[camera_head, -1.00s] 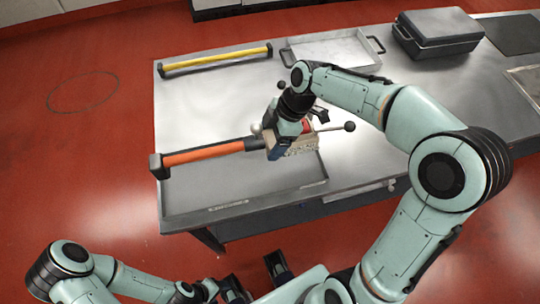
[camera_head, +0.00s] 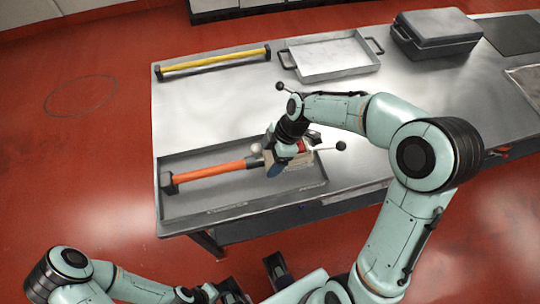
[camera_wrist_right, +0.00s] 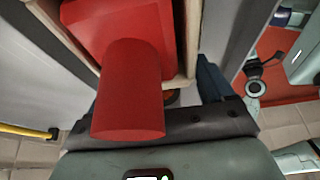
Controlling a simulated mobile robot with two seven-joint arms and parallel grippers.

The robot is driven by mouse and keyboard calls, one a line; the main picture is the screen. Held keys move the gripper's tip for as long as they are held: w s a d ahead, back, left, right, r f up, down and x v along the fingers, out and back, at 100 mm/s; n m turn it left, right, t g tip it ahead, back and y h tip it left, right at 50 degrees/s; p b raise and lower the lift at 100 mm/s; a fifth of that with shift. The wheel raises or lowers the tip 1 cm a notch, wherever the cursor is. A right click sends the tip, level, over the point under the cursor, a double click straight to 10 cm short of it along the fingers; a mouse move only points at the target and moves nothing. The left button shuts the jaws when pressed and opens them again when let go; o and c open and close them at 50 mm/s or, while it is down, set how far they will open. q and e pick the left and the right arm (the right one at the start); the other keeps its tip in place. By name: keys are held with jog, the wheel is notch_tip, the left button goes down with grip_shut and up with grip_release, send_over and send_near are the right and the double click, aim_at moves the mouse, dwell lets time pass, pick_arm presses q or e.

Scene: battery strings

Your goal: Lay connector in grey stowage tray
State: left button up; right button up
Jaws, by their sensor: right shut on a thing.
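My right gripper (camera_head: 280,168) is at the bar's right end and hides that end. The right wrist view shows a red block with a round red stub (camera_wrist_right: 130,90) inside a pale frame close to the camera, but not the whole bar. My left gripper (camera_head: 235,292) is low in the head view, away from the table; its jaws are unclear.
A yellow bar (camera_head: 213,62) with black ends lies along the table's back left. A silver tray with handles (camera_head: 330,72) and a dark case (camera_head: 437,32) stand behind. The metal table top (camera_head: 200,115) between the yellow bar and grey tray is clear.

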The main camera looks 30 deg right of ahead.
jog(key=o, duration=1.6)
jog(key=p+v, duration=0.1)
jog(key=v, duration=1.1)
